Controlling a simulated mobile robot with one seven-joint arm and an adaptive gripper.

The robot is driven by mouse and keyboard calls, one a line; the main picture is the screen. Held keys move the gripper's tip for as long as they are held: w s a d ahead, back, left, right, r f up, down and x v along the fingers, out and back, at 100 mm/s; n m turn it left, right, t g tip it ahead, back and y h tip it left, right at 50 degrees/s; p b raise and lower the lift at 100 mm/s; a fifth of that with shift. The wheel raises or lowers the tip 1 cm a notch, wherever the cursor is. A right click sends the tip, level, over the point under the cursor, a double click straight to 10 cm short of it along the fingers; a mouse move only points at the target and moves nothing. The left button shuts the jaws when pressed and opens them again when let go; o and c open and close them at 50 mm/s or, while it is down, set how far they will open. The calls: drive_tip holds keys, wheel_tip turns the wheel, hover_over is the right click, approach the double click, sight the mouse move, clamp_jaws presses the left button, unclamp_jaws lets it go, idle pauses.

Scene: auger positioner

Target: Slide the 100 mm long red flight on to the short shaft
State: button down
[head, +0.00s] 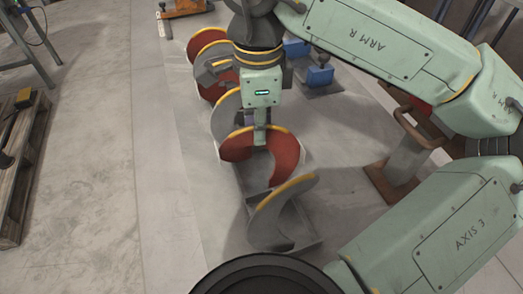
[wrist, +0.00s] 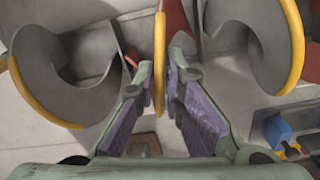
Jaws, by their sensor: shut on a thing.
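A red flight (head: 284,153) with a yellow rim hangs below my gripper (head: 260,132) in the head view. In the wrist view my gripper (wrist: 166,95) is shut on the flight's yellow rim (wrist: 160,55), which stands edge-on between the purple finger pads. A grey flight (head: 275,222) with a yellow rim is just in front of the red one, over a grey tray. Another grey flight (head: 222,120) is behind it. More red flights (head: 203,40) stand farther back at the left. I cannot make out the short shaft clearly; the flights and my gripper cover much of the row.
In the wrist view, grey flights flank the held one closely at left (wrist: 28,95) and right (wrist: 292,45). Blue blocks (head: 319,75) stand behind at the right. A wooden pallet (head: 22,165) is far left; floor between is clear.

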drive_tip(key=shift+r, duration=0.15)
wheel_tip(320, 180, up, 12)
drive_tip(key=p, duration=0.7)
drive_tip(key=shift+p, duration=0.4)
drive_tip(key=shift+f, duration=0.2)
